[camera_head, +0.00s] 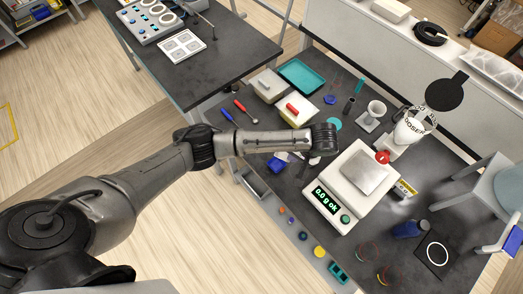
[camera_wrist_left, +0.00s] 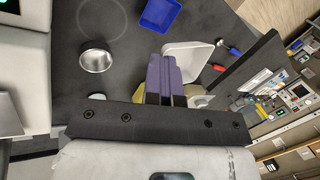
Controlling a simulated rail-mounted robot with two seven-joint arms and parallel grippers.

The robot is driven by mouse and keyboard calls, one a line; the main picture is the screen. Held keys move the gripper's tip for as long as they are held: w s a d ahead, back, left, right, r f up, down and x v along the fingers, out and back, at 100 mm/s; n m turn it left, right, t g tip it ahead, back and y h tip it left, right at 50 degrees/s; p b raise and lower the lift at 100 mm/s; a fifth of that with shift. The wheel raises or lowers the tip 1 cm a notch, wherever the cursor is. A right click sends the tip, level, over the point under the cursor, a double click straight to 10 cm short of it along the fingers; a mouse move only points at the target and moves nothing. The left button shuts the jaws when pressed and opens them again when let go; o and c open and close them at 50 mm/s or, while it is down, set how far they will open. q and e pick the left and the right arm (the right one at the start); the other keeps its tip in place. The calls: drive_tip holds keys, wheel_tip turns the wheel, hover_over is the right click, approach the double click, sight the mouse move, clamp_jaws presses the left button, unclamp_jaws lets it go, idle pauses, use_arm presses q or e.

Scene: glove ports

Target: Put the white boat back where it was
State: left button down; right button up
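The white boat (camera_wrist_left: 193,60) shows in the left wrist view as a small open dish with sloping walls. My left gripper (camera_wrist_left: 168,62) has its two purple fingers close together at the boat's near rim, and they look shut on its wall. The fingers hide that part of the rim. In the head view my left gripper (camera_head: 316,158) hangs under its wrist, left of the balance, and the wrist hides most of the boat. My right gripper is in neither view.
A white balance (camera_head: 333,200) with a steel pan stands right of the gripper. A blue boat (camera_head: 277,164) lies close by on the dark table. A metal cup (camera_wrist_left: 97,60) stands to the left in the wrist view. Screwdrivers (camera_head: 245,111), boxes and a teal tray (camera_head: 301,75) lie farther back.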

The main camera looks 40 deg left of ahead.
use_arm(q)
drive_tip(key=a+f, duration=0.2)
drive_tip(key=a, duration=0.1)
drive_tip(key=a+f, duration=0.2)
drive_tip(key=a, duration=0.2)
drive_tip(key=w+a+f, duration=0.1)
drive_tip(key=a+f, duration=0.2)
drive_tip(key=a, duration=0.1)
drive_tip(key=shift+a+b, duration=0.2)
drive_tip(key=shift+b, duration=0.1)
drive_tip(key=shift+f, duration=2.1)
drive_tip(key=shift+f, duration=0.2)
drive_tip(key=c, duration=1.4)
unclamp_jaws()
drive_tip(key=shift+s+a, duration=0.1)
drive_tip(key=shift+a, duration=0.05)
